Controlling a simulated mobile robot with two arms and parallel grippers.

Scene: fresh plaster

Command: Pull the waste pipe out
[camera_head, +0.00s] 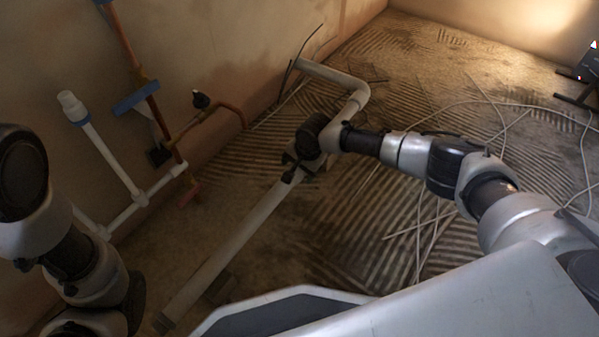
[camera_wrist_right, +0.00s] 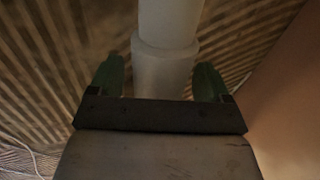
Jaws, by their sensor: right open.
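The waste pipe, a long pale pipe (camera_head: 235,240), runs low along the ribbed floor from the lower left towards the wall. Beyond my right gripper it meets an elbow (camera_head: 358,95) and a short length that turns to the wall. My right gripper (camera_head: 300,163) is over the pipe's middle and hides part of it. In the right wrist view the pipe (camera_wrist_right: 168,25) with a wider collar (camera_wrist_right: 163,70) lies between the open green-tipped fingers (camera_wrist_right: 161,80). Contact cannot be told. My left arm shows at the left edge, but its gripper is out of view.
Thin white water pipes (camera_head: 112,160) with a capped end and a copper pipe with a blue clamp (camera_head: 136,96) stand by the left wall. Loose pale cables (camera_head: 420,215) lie on the floor at right. A dark stand (camera_head: 580,80) is at far right.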

